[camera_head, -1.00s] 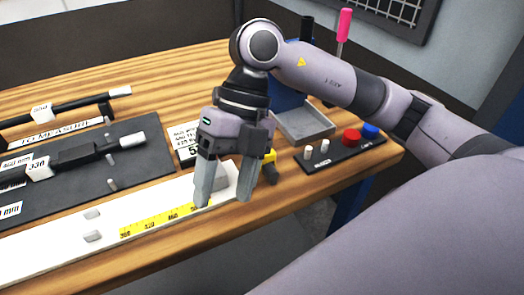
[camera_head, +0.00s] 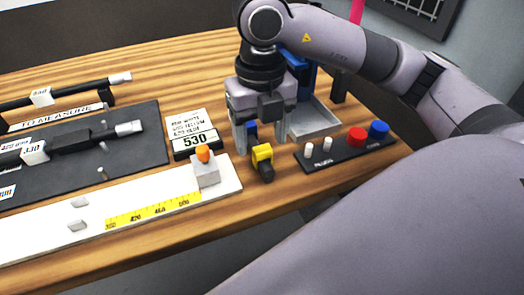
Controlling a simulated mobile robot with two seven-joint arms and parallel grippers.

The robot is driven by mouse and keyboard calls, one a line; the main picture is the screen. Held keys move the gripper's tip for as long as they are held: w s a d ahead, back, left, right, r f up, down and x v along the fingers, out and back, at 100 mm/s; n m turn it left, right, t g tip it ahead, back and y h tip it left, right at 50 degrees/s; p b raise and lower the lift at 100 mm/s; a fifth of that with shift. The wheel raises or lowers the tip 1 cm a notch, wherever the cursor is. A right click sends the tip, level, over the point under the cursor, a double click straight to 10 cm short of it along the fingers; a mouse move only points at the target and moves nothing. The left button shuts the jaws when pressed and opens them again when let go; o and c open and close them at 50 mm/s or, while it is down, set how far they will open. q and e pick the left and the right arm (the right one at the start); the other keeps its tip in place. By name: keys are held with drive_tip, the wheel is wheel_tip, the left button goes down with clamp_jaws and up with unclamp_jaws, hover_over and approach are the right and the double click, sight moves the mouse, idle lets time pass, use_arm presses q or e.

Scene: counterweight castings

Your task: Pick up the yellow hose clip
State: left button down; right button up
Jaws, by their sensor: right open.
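The yellow hose clip (camera_head: 262,155), yellow with a black lower part, lies on the wooden table just right of the white measuring board's end. My right gripper (camera_head: 261,143) points down with its fingers apart, just behind the clip in this view. The clip shows in front of the gap between the fingers, and I cannot tell whether they touch it. A blue clip (camera_head: 251,130) shows partly between the fingers, farther back. My left gripper is not in view.
The white measuring board (camera_head: 50,240) has a grey block with an orange knob (camera_head: 203,154). A grey tray (camera_head: 315,122) and a black panel with red and blue buttons (camera_head: 345,150) lie to the right.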

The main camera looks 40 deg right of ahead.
sight(261, 147)
wheel_tip(261, 147, down, 4)
drive_tip(key=shift+r, duration=0.25)
drive_tip(key=shift+c, duration=0.3)
drive_tip(key=c, duration=0.7)
drive_tip(key=shift+c, duration=0.2)
